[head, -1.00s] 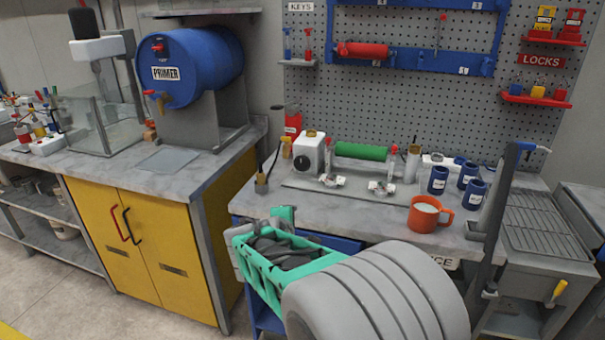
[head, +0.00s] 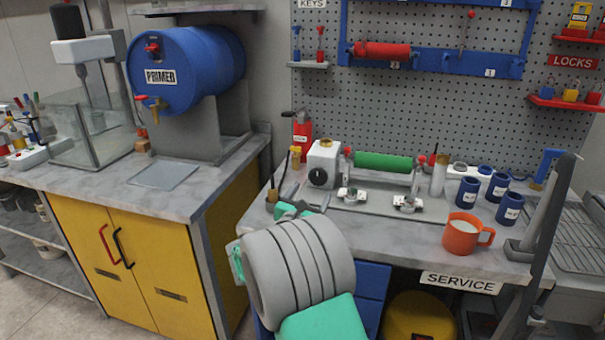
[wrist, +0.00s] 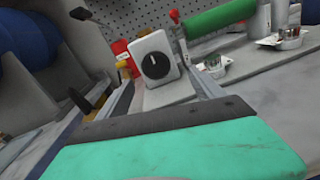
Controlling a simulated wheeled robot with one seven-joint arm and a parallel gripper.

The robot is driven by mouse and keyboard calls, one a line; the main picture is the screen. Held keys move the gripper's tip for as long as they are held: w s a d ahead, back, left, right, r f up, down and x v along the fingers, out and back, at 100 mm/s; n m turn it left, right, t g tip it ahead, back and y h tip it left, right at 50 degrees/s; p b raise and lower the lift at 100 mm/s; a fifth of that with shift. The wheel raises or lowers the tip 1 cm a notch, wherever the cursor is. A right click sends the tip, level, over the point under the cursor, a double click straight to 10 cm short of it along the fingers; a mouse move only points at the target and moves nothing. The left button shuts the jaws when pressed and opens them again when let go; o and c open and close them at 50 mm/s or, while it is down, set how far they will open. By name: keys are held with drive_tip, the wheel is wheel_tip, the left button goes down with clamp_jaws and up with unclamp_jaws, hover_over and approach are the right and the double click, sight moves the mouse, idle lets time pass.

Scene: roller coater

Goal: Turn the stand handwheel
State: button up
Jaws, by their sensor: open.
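A white box (head: 321,163) with a round black knob (head: 317,177) on its front stands at the left end of the green roller's stand on the service bench. The knob, the likely handwheel, also shows in the wrist view (wrist: 156,64) with a white mark on its face. My gripper (wrist: 158,72) is open and empty in the wrist view, its fingers pointing toward the box, apart from the knob. In the head view my forearm hides most of the gripper. The green roller (head: 383,162) lies between red-topped posts.
An orange mug (head: 466,234) and several blue cups (head: 467,192) stand to the right on the bench. A red can (head: 302,133) stands behind the box, and a dark cup with tools (head: 272,195) sits at the bench's left edge. Bench space before the stand is partly clear.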

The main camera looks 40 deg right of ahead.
sight(317, 179)
drive_tip(key=shift+w, duration=0.55)
drive_tip(key=shift+w+d, duration=0.3)
drive_tip(key=x, duration=0.7)
drive_tip(key=shift+r, duration=0.1)
drive_tip(key=shift+c, duration=0.5)
drive_tip(key=c, duration=1.3)
drive_tip(key=shift+m, duration=0.4)
